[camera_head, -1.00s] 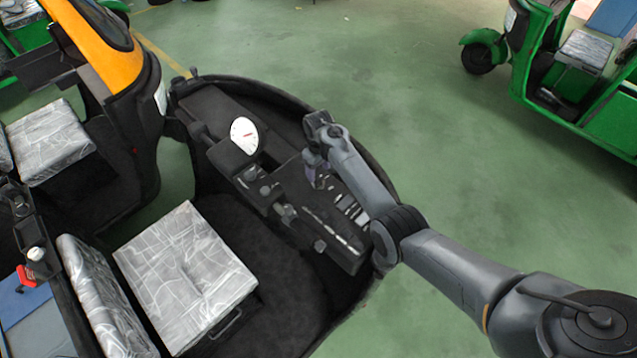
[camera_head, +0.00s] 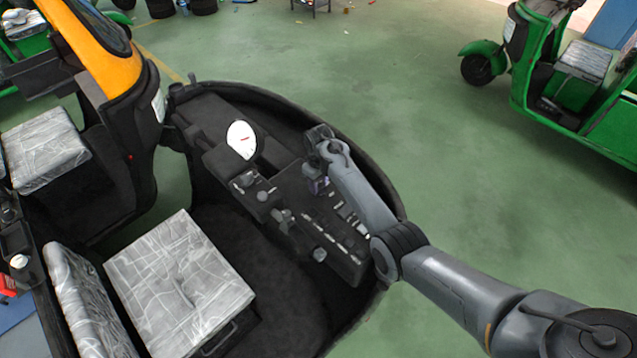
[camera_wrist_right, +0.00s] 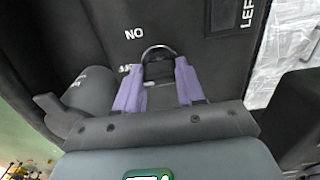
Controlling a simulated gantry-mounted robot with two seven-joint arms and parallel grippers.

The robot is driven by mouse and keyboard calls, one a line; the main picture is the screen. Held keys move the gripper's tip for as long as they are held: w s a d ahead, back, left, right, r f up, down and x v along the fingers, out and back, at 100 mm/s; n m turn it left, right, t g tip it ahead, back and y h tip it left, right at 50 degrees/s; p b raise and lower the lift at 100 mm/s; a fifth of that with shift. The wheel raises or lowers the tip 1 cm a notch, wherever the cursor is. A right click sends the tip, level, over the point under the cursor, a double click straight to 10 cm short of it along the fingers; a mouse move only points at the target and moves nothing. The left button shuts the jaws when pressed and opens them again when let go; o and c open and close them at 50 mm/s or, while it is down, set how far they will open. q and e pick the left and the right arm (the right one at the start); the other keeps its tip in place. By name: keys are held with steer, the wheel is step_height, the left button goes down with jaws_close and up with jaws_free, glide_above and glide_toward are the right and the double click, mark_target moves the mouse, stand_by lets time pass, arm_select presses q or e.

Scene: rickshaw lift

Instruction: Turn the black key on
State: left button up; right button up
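In the right wrist view, a dark ring-shaped piece (camera_wrist_right: 158,49) stands out from the black panel (camera_wrist_right: 205,40), beside white lettering that reads upside down as ON and OFF. It looks like the top of the black key. My right gripper (camera_wrist_right: 160,72) has its two purple fingers on either side of this dark part. A gap shows between the fingers, but I cannot tell whether they touch it. In the head view, my right gripper (camera_head: 318,184) is low over the dashboard (camera_head: 245,215), right of the white dial. The key cannot be made out there. My left gripper is not in view.
The white dial (camera_head: 241,140), knobs and a row of switches crowd the dashboard around my right gripper. A plastic-wrapped seat (camera_head: 180,280) is at lower left. A green rickshaw (camera_head: 570,85) stands at upper right, with open green floor between.

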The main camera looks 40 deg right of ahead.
steer(key=c, duration=0.5)
steer(key=shift+o, duration=0.2)
steer(key=shift+r+m+p, duration=0.1)
steer(key=shift+m+p, duration=0.4)
steer(key=m+p, duration=0.2)
steer(key=shift+m, duration=0.4)
steer(key=m+p, duration=0.1)
steer(key=m, duration=0.2)
steer(key=shift+m, duration=0.4)
steer(key=m, duration=0.2)
steer(key=shift+m+p, duration=0.35)
steer(key=shift+m, duration=0.85)
steer(key=shift+f, duration=0.2)
